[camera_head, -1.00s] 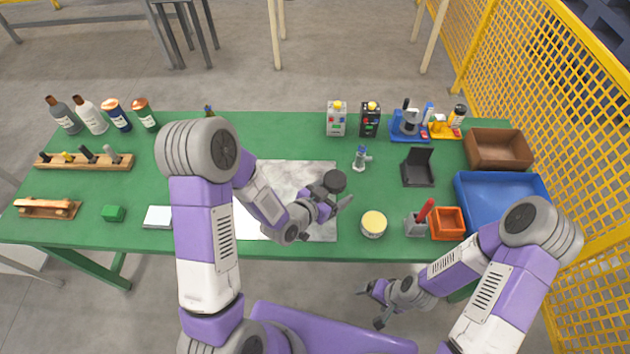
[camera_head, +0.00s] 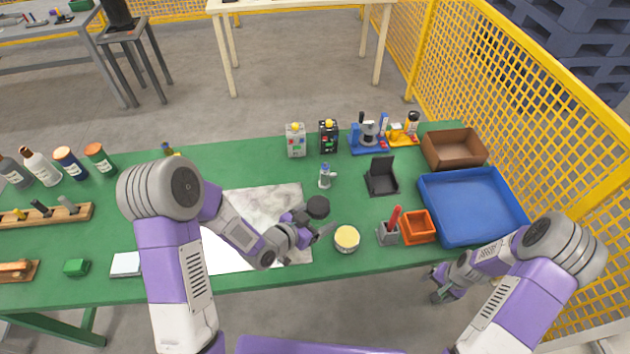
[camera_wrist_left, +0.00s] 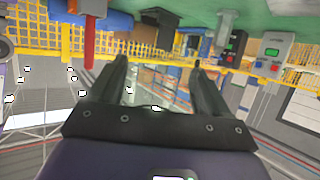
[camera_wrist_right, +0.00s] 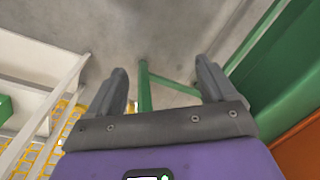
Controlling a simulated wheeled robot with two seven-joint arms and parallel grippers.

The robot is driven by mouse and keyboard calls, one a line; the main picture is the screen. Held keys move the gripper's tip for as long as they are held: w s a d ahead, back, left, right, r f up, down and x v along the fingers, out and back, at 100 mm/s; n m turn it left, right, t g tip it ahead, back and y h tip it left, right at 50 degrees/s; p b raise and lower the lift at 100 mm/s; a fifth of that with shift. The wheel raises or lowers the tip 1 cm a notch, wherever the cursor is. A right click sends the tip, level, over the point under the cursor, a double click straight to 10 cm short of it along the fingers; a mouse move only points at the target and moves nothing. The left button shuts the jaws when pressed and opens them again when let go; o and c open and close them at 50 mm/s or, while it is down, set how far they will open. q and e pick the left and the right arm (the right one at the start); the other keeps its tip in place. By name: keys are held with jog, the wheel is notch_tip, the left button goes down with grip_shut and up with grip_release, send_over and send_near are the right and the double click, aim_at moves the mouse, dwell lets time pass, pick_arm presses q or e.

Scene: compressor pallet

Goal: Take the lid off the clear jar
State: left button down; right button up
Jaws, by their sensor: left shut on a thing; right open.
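The clear jar (camera_head: 347,238) stands upright near the table's front edge, with a pale cream round top. No dark lid sits on it. A dark round lid (camera_head: 318,207) is at the fingers of my left gripper (camera_head: 318,232), which is shut on it, just left of the jar and above the table. In the left wrist view the fingers (camera_wrist_left: 160,75) show apart and the lid cannot be made out. My right gripper (camera_head: 437,284) is open and empty, in front of the table's edge; the right wrist view (camera_wrist_right: 160,85) shows floor between its fingers.
Right of the jar are a grey holder with a red handle (camera_head: 389,234), an orange bin (camera_head: 419,227) and a blue tray (camera_head: 468,240). A small bottle (camera_head: 325,176) and a black open box (camera_head: 381,178) stand behind. A yellow mesh fence (camera_head: 520,110) bounds the right.

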jog(key=w+d+r+m+g+h, duration=0.1)
jog(key=w+d+r+h, duration=0.15)
jog(key=d, duration=0.75)
jog(key=w+d+r+g+h, duration=0.1)
jog(key=w+d+r+h, duration=0.15)
jog(key=d, duration=0.75)
jog(key=w+d+r+m+g+h, duration=0.25)
jog(key=d+r+h, duration=0.25)
jog(key=d+r, duration=0.95)
jog(key=w+a+r+n+t+y, duration=0.1)
jog(key=w+a+r+t, duration=0.1)
jog(key=w+a, duration=0.75)
jog(key=w+a+r+n+t+y, duration=0.15)
jog(key=w+a, duration=0.25)
jog(key=a, duration=1.1)
notch_tip(320, 180, up, 11)
jog(key=n+y, duration=0.6)
jog(key=n, duration=0.1)
send_over(316, 204)
jog(key=shift+w+d+r, duration=0.15)
jog(key=shift+w+d, duration=0.05)
jog(key=shift+w, duration=0.1)
jog(key=shift+s+a, duration=0.25)
jog(key=shift+s+f, duration=0.1)
jog(key=shift+f, duration=3.8)
